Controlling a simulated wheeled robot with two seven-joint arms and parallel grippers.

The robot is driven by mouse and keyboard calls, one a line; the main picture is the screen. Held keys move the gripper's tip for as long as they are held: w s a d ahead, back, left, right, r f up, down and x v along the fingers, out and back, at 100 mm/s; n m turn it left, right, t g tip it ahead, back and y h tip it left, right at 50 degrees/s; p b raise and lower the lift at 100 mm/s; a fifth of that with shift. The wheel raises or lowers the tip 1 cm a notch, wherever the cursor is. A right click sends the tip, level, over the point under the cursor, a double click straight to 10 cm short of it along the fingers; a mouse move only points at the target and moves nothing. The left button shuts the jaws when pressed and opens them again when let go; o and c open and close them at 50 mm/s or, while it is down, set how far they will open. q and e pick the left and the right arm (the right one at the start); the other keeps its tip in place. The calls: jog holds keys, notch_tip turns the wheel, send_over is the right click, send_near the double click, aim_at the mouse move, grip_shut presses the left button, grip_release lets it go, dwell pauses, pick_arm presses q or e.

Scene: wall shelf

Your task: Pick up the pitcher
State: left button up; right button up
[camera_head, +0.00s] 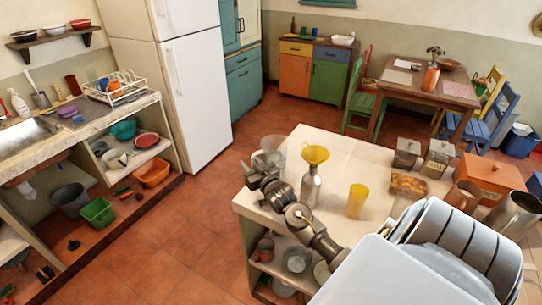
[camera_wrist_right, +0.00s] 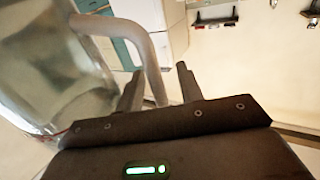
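A clear glass pitcher (camera_head: 273,146) stands at the left back corner of the white counter (camera_head: 337,150), partly hidden behind my right gripper (camera_head: 254,172). In the right wrist view the pitcher's glass body (camera_wrist_right: 52,65) fills the left side. Its thick curved handle (camera_wrist_right: 153,58) comes down between the two fingers of my right gripper (camera_wrist_right: 160,82). The fingers stand apart, with gaps showing beside the handle, so the gripper is open around it. My left gripper is not in view.
A metal bottle with a yellow funnel (camera_head: 314,155) stands close to the right of my gripper. A yellow cup (camera_head: 357,200), glass jars (camera_head: 438,158) and an orange box (camera_head: 490,178) are farther right. Shelves below the counter hold pots (camera_head: 296,260).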

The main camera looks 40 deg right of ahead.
grip_shut()
dwell(1.4)
jog(key=shift+r, duration=0.1)
